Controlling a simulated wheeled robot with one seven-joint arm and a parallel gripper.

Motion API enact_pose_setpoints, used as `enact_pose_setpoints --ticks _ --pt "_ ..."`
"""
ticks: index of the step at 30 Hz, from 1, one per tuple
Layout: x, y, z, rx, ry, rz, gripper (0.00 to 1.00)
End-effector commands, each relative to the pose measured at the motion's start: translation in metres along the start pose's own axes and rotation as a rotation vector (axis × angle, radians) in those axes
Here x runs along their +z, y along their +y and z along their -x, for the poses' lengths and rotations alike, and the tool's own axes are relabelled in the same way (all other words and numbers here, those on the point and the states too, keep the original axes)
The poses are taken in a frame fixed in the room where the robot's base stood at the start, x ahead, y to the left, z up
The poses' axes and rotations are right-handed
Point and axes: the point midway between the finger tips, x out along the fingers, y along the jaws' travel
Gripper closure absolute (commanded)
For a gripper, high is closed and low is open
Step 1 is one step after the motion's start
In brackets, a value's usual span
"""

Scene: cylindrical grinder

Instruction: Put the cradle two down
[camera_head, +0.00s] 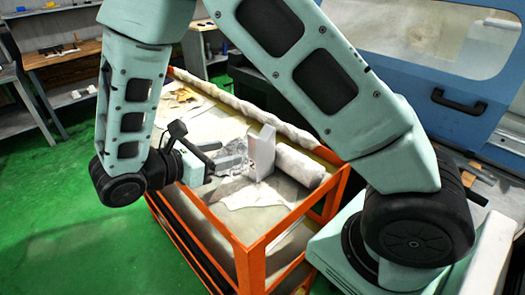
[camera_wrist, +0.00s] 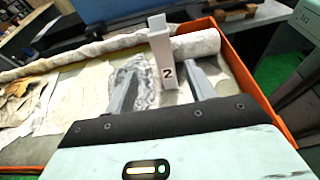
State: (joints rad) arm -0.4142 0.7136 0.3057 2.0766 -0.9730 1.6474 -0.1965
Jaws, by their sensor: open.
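Cradle two (camera_head: 263,150) is a pale grey-white upright block standing at the near right part of the orange-framed cart's top. In the wrist view the cradle (camera_wrist: 161,44) shows a black "2" on its lower face. My gripper (camera_head: 232,158) is open, level and low over the cart top, pointing at the cradle. In the wrist view the two fingers of my gripper (camera_wrist: 164,78) are spread, and the cradle's lower part shows between and just beyond their tips. I cannot tell whether either finger touches it.
The orange-framed cart (camera_head: 247,262) has a rolled light cloth (camera_head: 300,166) lying beside the cradle and crumpled cloths or papers on top. A blue machine door (camera_head: 400,75) with a black handle stands at the right. Green floor lies open at the left.

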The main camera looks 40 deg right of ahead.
Motion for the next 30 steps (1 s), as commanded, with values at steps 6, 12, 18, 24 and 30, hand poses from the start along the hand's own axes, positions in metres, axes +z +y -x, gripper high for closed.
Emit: enact_pose_setpoints --ticks 6,12,18,24,30 --pt "0.004 -0.001 -0.045 -0.006 -0.001 0.003 0.45" --pt "0.002 -0.001 -0.069 -0.003 0.001 0.0 0.45" --pt "0.006 -0.003 -0.083 -0.005 0.001 0.002 0.45" --pt "0.009 -0.005 -0.111 -0.006 0.002 0.001 0.45" --pt "0.007 -0.004 -0.123 -0.001 0.003 -0.002 0.45"
